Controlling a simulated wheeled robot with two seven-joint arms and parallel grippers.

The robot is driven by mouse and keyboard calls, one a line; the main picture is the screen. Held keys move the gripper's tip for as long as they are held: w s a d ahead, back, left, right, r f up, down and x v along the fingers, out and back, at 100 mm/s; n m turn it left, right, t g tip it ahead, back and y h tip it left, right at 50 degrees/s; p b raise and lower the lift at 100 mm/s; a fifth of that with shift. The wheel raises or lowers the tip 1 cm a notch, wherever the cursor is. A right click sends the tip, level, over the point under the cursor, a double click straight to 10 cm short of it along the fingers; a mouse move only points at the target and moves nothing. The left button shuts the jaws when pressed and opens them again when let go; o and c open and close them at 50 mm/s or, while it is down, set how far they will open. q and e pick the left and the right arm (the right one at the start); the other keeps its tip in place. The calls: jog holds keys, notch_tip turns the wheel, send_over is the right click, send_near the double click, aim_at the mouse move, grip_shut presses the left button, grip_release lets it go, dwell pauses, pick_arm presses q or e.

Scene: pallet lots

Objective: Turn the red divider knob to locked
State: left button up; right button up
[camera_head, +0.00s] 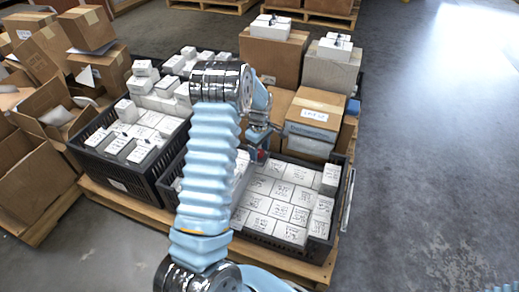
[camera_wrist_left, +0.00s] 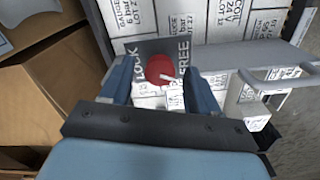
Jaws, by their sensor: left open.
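The red divider knob (camera_wrist_left: 160,69) sits on a dark plate (camera_wrist_left: 150,46) in the left wrist view. The plate reads LOCK on the left and FREE on the right. A short white pointer on the knob points right and slightly down in the picture, on the FREE side. My left gripper (camera_wrist_left: 157,75) is open, with one blue finger on each side of the knob; I cannot tell whether they touch it. In the head view my left gripper (camera_head: 260,141) is over the crate's back left part, with a bit of red below it.
A grey bar (camera_wrist_left: 245,57) with a handle runs right from the plate. Black crates of white labelled boxes (camera_head: 280,208) stand on a wooden pallet (camera_head: 140,212). Cardboard boxes (camera_head: 312,112) are stacked behind, open cartons (camera_head: 35,170) at left. The floor at right is clear.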

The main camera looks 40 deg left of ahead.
pick_arm(q)
jog(key=shift+c, duration=0.2)
jog(key=c, duration=1)
